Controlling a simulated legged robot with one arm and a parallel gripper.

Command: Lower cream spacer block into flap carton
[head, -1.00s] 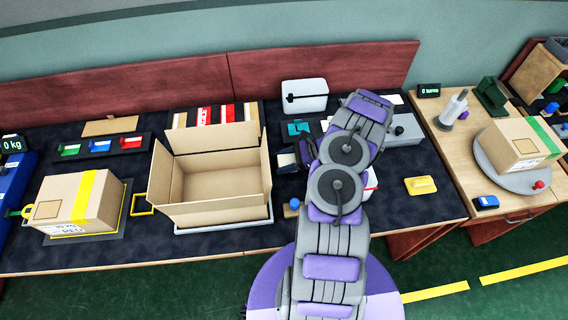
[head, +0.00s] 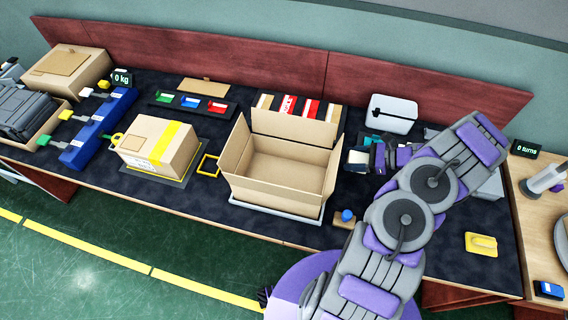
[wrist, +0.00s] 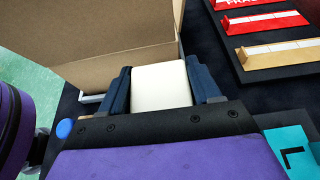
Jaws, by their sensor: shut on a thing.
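The cream spacer block (wrist: 160,84) is between the two dark fingers of my gripper (wrist: 162,86) in the wrist view. In the head view the block (head: 358,158) shows as a small pale shape at the tip of my gripper (head: 364,158), just right of the carton. The open flap carton (head: 275,195) stands with its flaps up and its inside looks empty. In the wrist view its brown wall (wrist: 110,35) rises beyond the block. The block is outside the carton. My arm hides part of the bench right of it.
A taped carton (head: 158,146) stands to the left on a dark pad. Striped strips (head: 300,106) lie behind the flap carton, and a white bin (head: 392,113) is at back right. A blue-topped knob (head: 347,216) sits near the carton's front right corner.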

